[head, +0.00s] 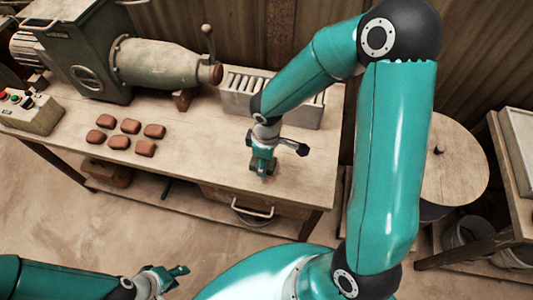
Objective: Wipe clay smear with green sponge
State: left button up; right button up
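My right gripper (263,168) points down over the right front part of the workbench (300,165), low above or at its top. A dark green block shape shows at its fingertips. I cannot tell whether this is the green sponge or part of the gripper. A small reddish mark, perhaps the clay smear (268,180), shows right by the tips, mostly hidden by the gripper. My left gripper (175,279) is at the bottom of the view, in front of the bench and away from it. Its fingers look apart, with nothing between them.
Several reddish-brown clay pieces (118,142) lie on the bench at left. A green machine with a barrel (160,63) and a control box (30,112) stand behind and beside them. A rack of pale tiles (275,90) stands at the back.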

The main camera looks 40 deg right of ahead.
jog(key=shift+s+d, duration=0.15)
jog(key=shift+f+b, duration=0.25)
jog(key=shift+b, duration=0.05)
jog(key=shift+f+b, duration=1.65)
jog(key=shift+f, duration=0.55)
